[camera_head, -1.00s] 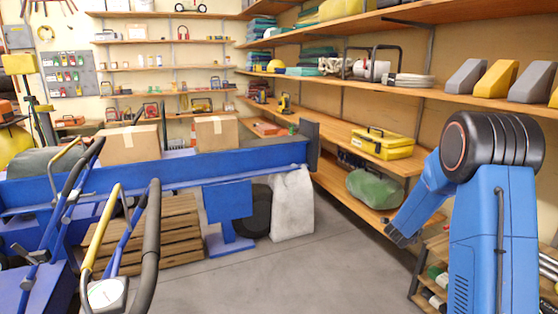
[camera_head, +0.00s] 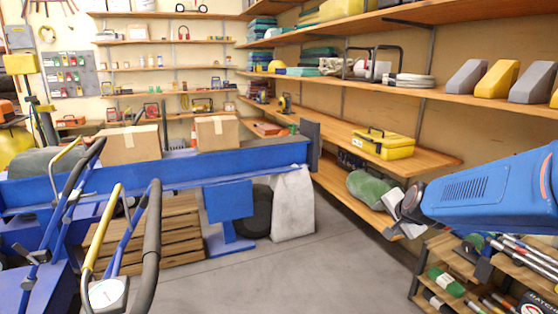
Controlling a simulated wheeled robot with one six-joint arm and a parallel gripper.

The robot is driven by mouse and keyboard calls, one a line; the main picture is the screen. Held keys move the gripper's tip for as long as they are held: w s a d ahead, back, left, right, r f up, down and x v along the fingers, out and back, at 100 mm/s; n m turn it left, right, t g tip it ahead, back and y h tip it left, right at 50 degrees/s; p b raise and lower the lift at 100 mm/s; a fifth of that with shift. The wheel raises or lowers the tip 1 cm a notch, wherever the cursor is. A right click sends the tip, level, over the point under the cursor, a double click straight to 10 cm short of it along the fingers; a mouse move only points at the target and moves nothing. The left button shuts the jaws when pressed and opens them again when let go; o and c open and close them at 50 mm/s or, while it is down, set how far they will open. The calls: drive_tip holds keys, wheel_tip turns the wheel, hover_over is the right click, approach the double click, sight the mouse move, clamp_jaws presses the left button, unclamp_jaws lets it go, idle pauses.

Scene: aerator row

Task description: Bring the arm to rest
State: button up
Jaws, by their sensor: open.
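My blue arm reaches in from the right edge, its thick link lying nearly level in front of the lower right shelves. My gripper (camera_head: 396,231) is at the arm's left end, small and partly hidden behind the dark wrist joint. It is open, and I see nothing held in it. It hangs over the grey floor beside the lower shelf, a little below and right of a green sack (camera_head: 366,190).
A wooden rack (camera_head: 440,249) with tools and rods stands under the arm at lower right. A yellow toolbox (camera_head: 383,143) sits on the shelf behind. Blue machines with handles (camera_head: 152,245) fill the left. The middle floor (camera_head: 320,265) is clear.

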drive_tip(key=s+a+f+n+g, duration=0.1)
drive_tip(key=s+n, duration=0.5)
drive_tip(key=s, duration=1.1)
drive_tip(key=s+a+f+n+g, duration=0.1)
drive_tip(key=s+n+g, duration=0.3)
drive_tip(key=s, duration=1.3)
drive_tip(key=shift+a+n, duration=0.9)
drive_tip(key=shift+n, duration=0.1)
